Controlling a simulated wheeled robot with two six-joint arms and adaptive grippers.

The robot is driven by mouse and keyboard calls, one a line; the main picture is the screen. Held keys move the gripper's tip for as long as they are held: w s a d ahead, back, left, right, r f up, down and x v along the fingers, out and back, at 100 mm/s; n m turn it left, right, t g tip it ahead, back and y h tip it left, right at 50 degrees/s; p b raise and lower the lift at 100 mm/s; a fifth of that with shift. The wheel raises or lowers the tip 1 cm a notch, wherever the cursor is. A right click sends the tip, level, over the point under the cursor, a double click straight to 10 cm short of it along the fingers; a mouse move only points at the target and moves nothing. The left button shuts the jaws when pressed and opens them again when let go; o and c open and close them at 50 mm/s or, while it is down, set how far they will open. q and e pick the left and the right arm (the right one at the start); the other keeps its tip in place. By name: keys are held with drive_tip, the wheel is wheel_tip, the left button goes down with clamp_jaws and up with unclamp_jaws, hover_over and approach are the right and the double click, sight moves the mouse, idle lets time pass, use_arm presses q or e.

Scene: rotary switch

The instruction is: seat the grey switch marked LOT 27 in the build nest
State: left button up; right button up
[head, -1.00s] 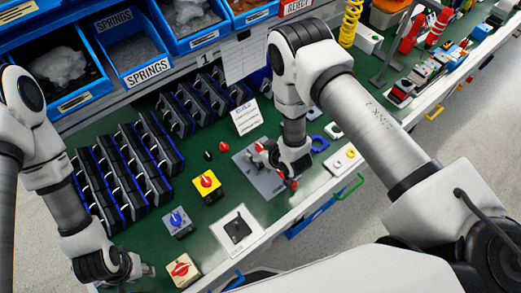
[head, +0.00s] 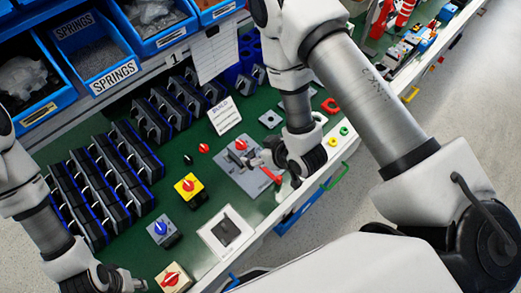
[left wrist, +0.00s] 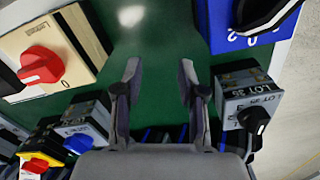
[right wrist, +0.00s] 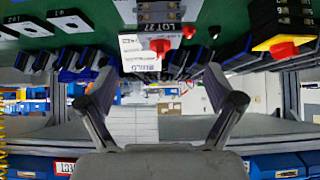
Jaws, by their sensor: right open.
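The grey switch marked LOT 27 (right wrist: 158,16) shows at the top of the right wrist view, partly cut off. In the head view a grey switch with a red knob (head: 240,145), seemingly this one, is on the grey plate of the build nest (head: 232,170); whether it sits fully down I cannot tell. My right gripper (head: 262,160) is open just right of it, beside a red handle (head: 270,175); its open fingers show empty in the right wrist view (right wrist: 165,100). My left gripper (left wrist: 160,85) is open and empty over the green bench near the front left.
A yellow switch (head: 189,187), a blue-knobbed switch (head: 161,230) and a beige red-knobbed switch (head: 173,279) stand left of the nest. A white-framed plate (head: 212,238) lies in front. A BUILD card (head: 224,116) stands behind. Black switch rows (head: 100,190) fill the left.

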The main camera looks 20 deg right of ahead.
use_arm(q)
drive_tip(key=shift+f, duration=0.1)
drive_tip(key=shift+d, duration=0.1)
use_arm(e)
drive_tip(key=s+d+f+m+g+h, duration=0.1)
drive_tip(key=s+d+f+m+g, duration=0.1)
drive_tip(key=s, duration=0.7)
drive_tip(key=s+d+f+m+g+h, duration=0.2)
drive_tip(key=s+d+f+g, duration=0.3)
drive_tip(key=s, duration=0.5)
drive_tip(key=shift+s+f+g, duration=0.25)
drive_tip(key=shift+f+g, duration=0.3)
drive_tip(key=shift+g, duration=0.15)
use_arm(q)
drive_tip(key=shift+s, duration=0.1)
